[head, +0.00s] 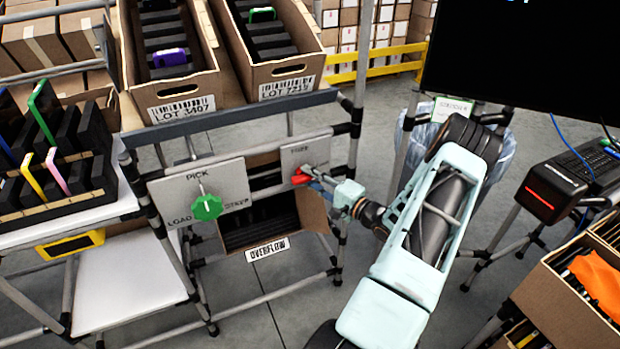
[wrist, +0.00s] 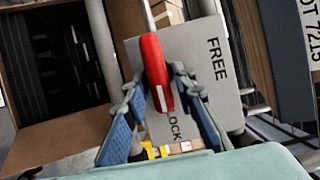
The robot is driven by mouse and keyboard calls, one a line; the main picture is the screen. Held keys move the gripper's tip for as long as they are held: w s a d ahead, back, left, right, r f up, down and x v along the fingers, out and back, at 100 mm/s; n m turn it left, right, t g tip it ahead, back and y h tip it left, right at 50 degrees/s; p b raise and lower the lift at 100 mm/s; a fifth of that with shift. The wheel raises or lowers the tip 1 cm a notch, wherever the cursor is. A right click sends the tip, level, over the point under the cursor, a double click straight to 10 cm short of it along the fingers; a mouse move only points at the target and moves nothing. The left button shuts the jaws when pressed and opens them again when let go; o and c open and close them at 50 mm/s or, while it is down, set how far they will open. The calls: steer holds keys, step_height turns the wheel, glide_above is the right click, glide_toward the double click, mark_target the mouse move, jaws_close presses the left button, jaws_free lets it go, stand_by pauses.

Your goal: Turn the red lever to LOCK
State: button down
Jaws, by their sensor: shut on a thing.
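The red lever (head: 300,177) is on a light grey plate (head: 318,152) at the right of the cart's front. In the wrist view the red lever (wrist: 154,62) lies lengthwise between my fingers. A white line marks its lower end, which points down toward the word LOCK on the plate (wrist: 207,88). FREE is printed at the plate's upper right, away from that end. My gripper (head: 316,181) reaches in from the right and is shut on the lever; its blue-padded fingers (wrist: 160,88) flank it. The lever's pivot is hidden.
A green knob (head: 206,207) on a PICK/LOAD plate is to the left. An open OVERFLOW carton (head: 240,238) sits below and behind the plates. Tilted cartons (head: 183,107) stand above. A black screen (head: 520,50) hangs at upper right.

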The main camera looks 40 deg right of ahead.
stand_by(0.3)
steer(key=c, duration=1.8)
jaws_free()
steer(key=shift+c, duration=0.2)
steer(key=shift+s, duration=0.1)
steer(key=s+d, duration=0.2)
steer(key=s, duration=0.9)
steer(key=shift+s, duration=0.4)
steer(key=shift+w, duration=0.1)
